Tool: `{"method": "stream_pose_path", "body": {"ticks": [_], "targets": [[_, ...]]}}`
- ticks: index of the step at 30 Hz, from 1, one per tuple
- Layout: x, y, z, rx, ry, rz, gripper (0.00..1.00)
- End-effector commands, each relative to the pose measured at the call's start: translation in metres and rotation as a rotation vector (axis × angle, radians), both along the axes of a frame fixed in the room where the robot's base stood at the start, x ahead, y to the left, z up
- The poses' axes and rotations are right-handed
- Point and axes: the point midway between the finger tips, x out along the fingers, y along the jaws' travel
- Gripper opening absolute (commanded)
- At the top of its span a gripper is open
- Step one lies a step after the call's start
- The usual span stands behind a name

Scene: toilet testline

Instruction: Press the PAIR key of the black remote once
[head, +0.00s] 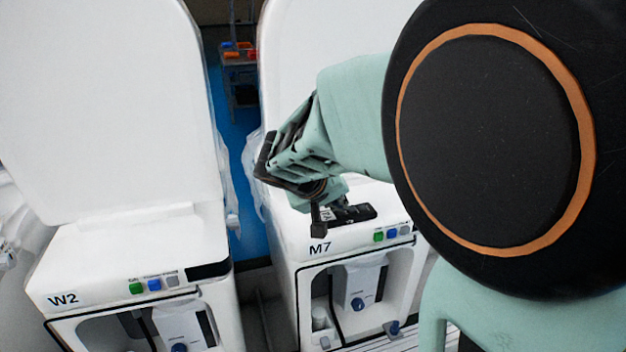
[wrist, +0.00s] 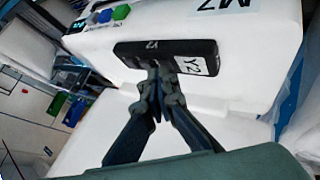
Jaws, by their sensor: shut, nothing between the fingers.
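The black remote (head: 357,213) lies on the white top of the station marked M7, behind its row of coloured buttons. In the wrist view the remote (wrist: 205,47) shows a white label reading Y2. The PAIR key cannot be made out in either view. My gripper (head: 318,230) is shut and empty, pointing down at the left end of the remote in the head view. In the wrist view the fingertips (wrist: 165,70) meet at the remote's near edge and hide part of it. I cannot tell whether they touch it.
The M7 station (head: 290,235) has green, blue and grey buttons (head: 392,235) on its front edge and a tall white lid (head: 300,60) behind. A similar station W2 (head: 110,250) stands to the left, with a narrow gap between. My arm hides the right side.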

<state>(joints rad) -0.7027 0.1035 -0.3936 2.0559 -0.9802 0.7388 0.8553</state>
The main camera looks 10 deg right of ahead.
Motion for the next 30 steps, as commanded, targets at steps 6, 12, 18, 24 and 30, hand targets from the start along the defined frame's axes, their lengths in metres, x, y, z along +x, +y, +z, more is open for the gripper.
{"method": "stream_pose_path", "body": {"ticks": [6,12,18,24,30], "targets": [[0.000,0.000,0.000,0.000,0.002,-0.001,0.00],[0.000,0.000,0.005,0.000,0.001,-0.001,0.00],[0.000,-0.001,0.016,0.001,0.000,-0.001,0.00],[0.000,-0.001,0.017,0.000,0.002,-0.001,0.00],[0.000,0.000,0.018,0.000,0.001,-0.001,0.00]]}}
